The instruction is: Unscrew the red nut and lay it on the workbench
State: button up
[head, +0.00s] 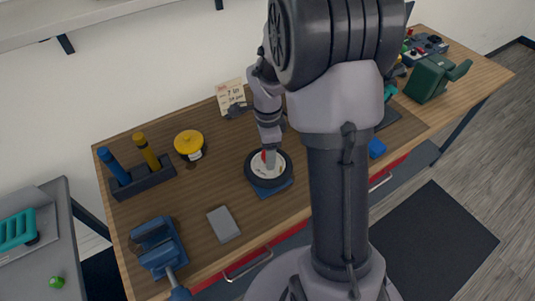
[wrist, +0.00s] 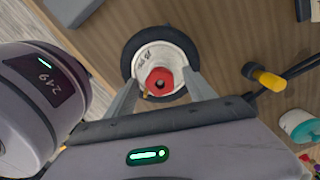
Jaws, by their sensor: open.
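The red nut (wrist: 159,81) sits at the middle of a white wheel hub (wrist: 172,55) with a black tyre (wrist: 131,61). In the head view the wheel (head: 283,178) lies flat on a blue base (head: 274,191) on the wooden workbench (head: 219,184), and a bit of the red nut (head: 264,155) shows beside my gripper (head: 269,163). In the wrist view my gripper (wrist: 161,78) is open, with one finger on each side of the nut and gaps between. I cannot tell the fingertips' height relative to the nut.
A grey box (head: 223,224), a blue vise (head: 158,246), a yellow-lidded jar (head: 189,144) and a screwdriver rack (head: 144,180) stand left of the wheel. A card (head: 230,96) stands behind. A blue block (head: 376,148) and a green machine (head: 430,78) are right. Bare wood lies between jar and wheel.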

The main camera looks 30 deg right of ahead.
jog(key=shift+f, duration=0.15)
grip_shut()
jog(key=n+p, duration=0.1)
jog(key=n, duration=0.4)
jog(key=n+p, duration=0.2)
jog(key=n, duration=0.4)
jog(key=shift+n, duration=0.4)
jog(key=n+p, duration=0.1)
jog(key=n, duration=0.3)
jog(key=shift+n, duration=0.3)
jog(key=n+p, duration=0.1)
jog(key=n, duration=0.4)
jog(key=shift+n+p, duration=0.3)
